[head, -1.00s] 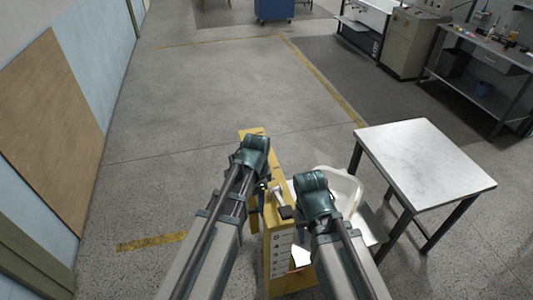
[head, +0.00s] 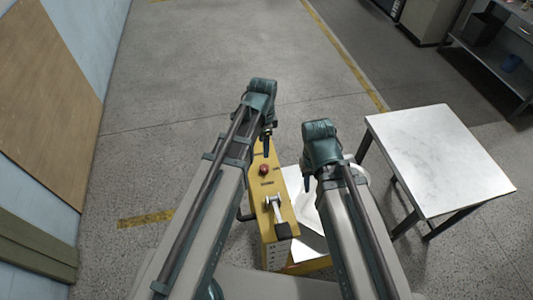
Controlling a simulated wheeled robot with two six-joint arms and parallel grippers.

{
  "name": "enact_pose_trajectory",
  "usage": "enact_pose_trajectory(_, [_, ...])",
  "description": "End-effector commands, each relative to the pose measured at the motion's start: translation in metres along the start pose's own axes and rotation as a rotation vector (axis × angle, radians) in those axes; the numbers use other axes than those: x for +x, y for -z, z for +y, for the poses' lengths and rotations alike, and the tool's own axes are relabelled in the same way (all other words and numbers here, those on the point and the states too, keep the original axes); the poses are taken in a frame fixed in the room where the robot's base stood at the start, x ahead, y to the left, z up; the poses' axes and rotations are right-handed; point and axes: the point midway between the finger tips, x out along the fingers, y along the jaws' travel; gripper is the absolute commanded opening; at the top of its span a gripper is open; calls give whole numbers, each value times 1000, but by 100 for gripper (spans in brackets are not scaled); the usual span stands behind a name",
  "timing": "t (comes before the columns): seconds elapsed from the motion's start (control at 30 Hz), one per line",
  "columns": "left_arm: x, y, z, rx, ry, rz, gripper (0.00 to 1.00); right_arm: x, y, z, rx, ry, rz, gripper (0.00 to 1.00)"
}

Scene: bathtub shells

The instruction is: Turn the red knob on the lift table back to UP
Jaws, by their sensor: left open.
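The red knob (head: 264,170) is small and sits on the top face of the yellow lift table post (head: 262,190). The setting it points to is too small to read. My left gripper (head: 267,145) hangs just beyond the knob, apart from it in the picture, and is open with nothing seen in it. My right gripper (head: 307,183) points down to the right of the yellow post; its fingers are mostly hidden by its wrist, so its opening cannot be told.
A metal lever with a dark end (head: 282,230) stands on the post nearer to me than the knob. A white shell (head: 310,208) lies partly hidden behind my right arm. A white-topped table (head: 440,155) stands to the right. The floor beyond is clear.

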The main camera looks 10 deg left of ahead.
Motion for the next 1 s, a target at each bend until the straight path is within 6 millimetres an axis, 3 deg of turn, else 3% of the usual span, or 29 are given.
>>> enact_pose_trajectory(0.47, [12, 0, 0, 0, 0, 0, 74, 12, 0, -1, -1, 0, 0, 38])
enact_pose_trajectory(1.0, [83, 0, 0, 0, 0, 0, 74, 82, 5, -7, -12, -3, 1, 38])
